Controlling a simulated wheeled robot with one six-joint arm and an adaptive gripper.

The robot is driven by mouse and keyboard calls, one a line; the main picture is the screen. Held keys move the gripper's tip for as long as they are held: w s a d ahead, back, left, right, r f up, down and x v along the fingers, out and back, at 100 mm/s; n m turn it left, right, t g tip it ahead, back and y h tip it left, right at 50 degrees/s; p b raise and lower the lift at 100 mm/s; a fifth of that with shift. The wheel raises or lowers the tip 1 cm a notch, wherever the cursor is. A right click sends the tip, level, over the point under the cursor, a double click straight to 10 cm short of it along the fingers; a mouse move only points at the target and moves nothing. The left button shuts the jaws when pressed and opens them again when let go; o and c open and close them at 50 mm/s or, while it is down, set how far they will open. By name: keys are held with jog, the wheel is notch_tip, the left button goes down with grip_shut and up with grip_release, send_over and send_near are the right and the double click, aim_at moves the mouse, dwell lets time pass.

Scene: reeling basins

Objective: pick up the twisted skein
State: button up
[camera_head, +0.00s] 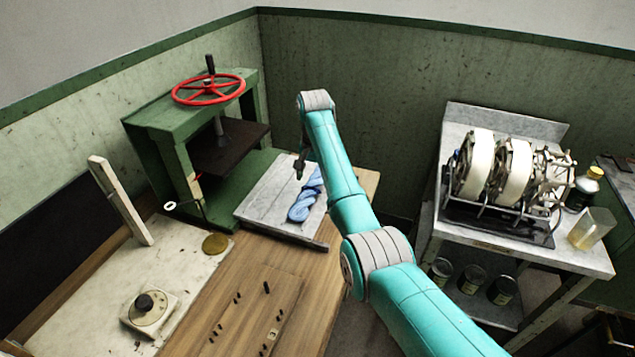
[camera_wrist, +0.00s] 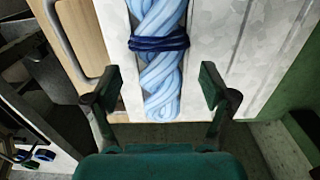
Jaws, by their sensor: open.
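The twisted skein (camera_head: 305,198) is light blue with a dark blue band, and lies on a pale mottled board (camera_head: 262,207) beside the green press. My arm partly covers the board's right side in the head view. In the wrist view the skein (camera_wrist: 163,82) runs up the picture between my fingers, its near end towards the palm and its far end cut off by the top edge. My gripper (camera_wrist: 163,88) is open, one finger on each side of the skein, with gaps to both. In the head view my gripper (camera_head: 300,166) is small and dark near the skein's far end.
The green press (camera_head: 195,140) with a red handwheel (camera_head: 208,89) stands close on the left. A wooden bench (camera_head: 240,290) holds small dark pegs, a dial box (camera_head: 148,310) and a brass disc (camera_head: 215,243). A metal cart (camera_head: 520,255) with white reels stands right.

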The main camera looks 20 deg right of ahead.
jog(key=shift+a+f, duration=0.1)
jog(key=shift+f, duration=0.4)
jog(key=c, duration=1.3)
jog(key=shift+o, duration=0.2)
jog(key=shift+r, duration=0.1)
